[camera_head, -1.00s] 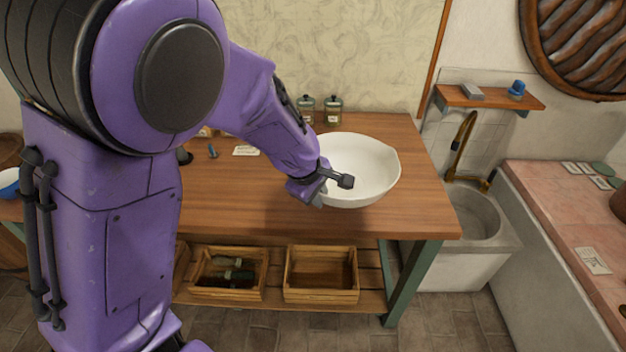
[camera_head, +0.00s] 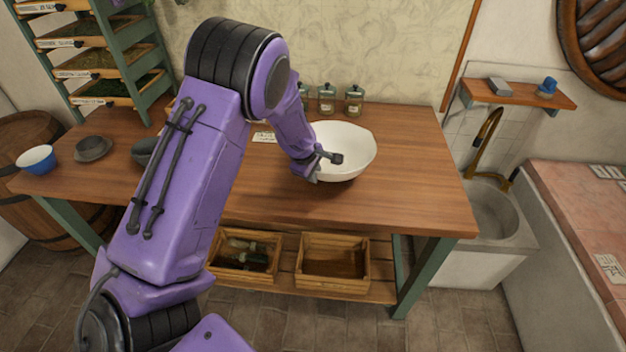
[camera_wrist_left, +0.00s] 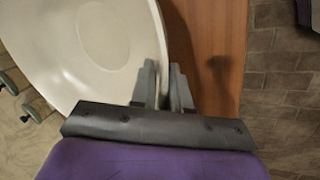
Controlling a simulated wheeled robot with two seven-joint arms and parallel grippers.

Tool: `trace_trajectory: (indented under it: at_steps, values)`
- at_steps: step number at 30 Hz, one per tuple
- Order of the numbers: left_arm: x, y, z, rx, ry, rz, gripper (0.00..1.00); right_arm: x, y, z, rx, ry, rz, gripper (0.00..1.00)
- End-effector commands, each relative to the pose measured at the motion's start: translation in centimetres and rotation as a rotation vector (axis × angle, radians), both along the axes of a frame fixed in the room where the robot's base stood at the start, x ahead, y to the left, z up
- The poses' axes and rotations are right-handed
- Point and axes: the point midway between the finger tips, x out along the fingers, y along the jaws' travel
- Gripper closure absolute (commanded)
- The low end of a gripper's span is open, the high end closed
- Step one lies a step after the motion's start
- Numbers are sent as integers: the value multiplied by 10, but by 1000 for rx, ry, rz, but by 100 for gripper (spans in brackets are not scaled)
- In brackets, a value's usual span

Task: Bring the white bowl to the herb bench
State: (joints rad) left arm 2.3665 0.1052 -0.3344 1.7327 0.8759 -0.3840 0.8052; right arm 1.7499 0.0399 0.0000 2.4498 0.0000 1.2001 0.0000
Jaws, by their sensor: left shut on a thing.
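The white bowl (camera_head: 350,146) is upright at the wooden bench (camera_head: 400,205), right of its middle. I cannot tell whether it rests on the top or hangs just above it. My left gripper (camera_head: 326,162) is shut on the bowl's near left rim. In the left wrist view the fingers (camera_wrist_left: 163,92) pinch the rim of the bowl (camera_wrist_left: 95,45), one on each side. My right gripper is not in view.
Glass jars (camera_head: 327,98) stand along the bench's back edge. A blue-and-white bowl (camera_head: 36,159) and a dark dish (camera_head: 93,148) sit at the left end. Crates (camera_head: 333,262) fill the lower shelf. A sink (camera_head: 490,215) stands at the right. The bench's right front is clear.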

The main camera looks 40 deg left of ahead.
Motion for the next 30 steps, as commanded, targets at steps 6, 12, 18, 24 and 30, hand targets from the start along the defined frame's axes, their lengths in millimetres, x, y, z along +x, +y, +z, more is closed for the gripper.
trace_trajectory:
  at_steps: [6,12,18,24,30]
  values:
    - [4,6,-22,-2,-4,2,100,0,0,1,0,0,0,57]
    - [5,6,-35,2,-9,3,100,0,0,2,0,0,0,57]
    - [3,5,-38,0,-2,1,71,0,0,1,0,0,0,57]
    - [3,5,-37,0,-2,1,59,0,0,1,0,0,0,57]
    - [1,5,-31,0,-3,1,59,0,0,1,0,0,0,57]
